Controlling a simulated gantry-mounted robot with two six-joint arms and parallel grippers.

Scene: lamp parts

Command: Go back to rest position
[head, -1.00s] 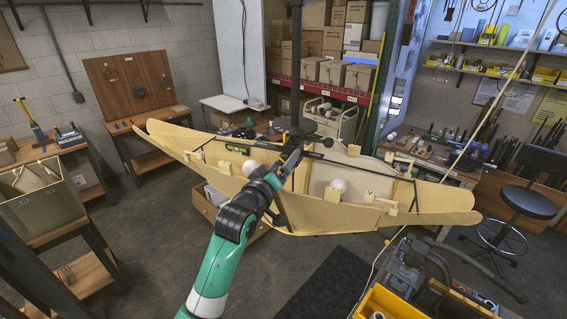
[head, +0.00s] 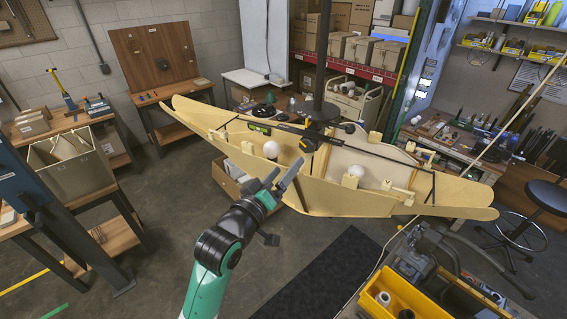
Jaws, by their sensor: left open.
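The large pale wooden lamp (head: 340,198), shaped like a boat hull, hangs across the middle of the head view. One white bulb (head: 271,149) sits in its left part and another white bulb (head: 386,184) in its right part. My left gripper (head: 284,200) is open, with its fingers spread and nothing visible between them. It is in front of the lamp's near side, and its upper finger overlaps the lamp in the picture. I cannot tell whether it touches the panel. My right gripper is not in view.
A yellow bin (head: 395,297) with small parts stands at the lower right, next to grey machinery. A grey box (head: 72,165) sits on a bench at the left. A black stool (head: 548,196) is at the right. A dark mat (head: 318,275) lies on open floor.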

